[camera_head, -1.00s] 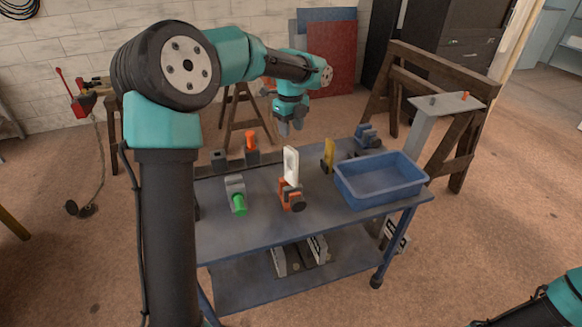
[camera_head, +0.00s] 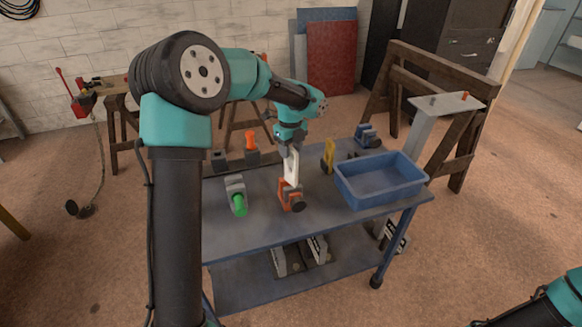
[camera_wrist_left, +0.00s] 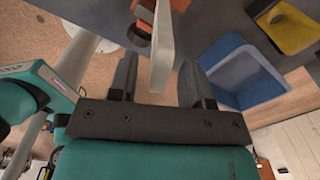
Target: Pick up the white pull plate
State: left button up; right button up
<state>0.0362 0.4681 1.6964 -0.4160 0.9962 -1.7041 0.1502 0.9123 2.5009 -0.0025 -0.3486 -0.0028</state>
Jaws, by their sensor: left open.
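The white pull plate (camera_head: 291,167) stands upright in an orange holder (camera_head: 291,197) on the blue-grey bench. It has a slot-like opening. My left gripper (camera_head: 288,150) is open, at the top of the plate. In the left wrist view, the plate (camera_wrist_left: 162,50) reaches down between the two open fingers of my left gripper (camera_wrist_left: 157,80), with a gap on each side. The orange holder shows only in part there. The fingers are not closed on the plate. My right gripper is out of view; only a piece of that arm shows at the lower right.
A blue bin (camera_head: 380,182) stands on the bench's right side. A yellow piece (camera_head: 328,156) stands just right of the plate. A green-ended fixture (camera_head: 237,196) is to the left, an orange-topped one (camera_head: 251,146) behind. The bench front (camera_head: 262,230) is clear.

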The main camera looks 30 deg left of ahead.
aim_at(290, 165)
pick_arm(q)
jog(key=shift+a+f, duration=0.1)
jog(key=shift+f, duration=1.7)
jog(key=shift+c, duration=0.4)
grip_shut()
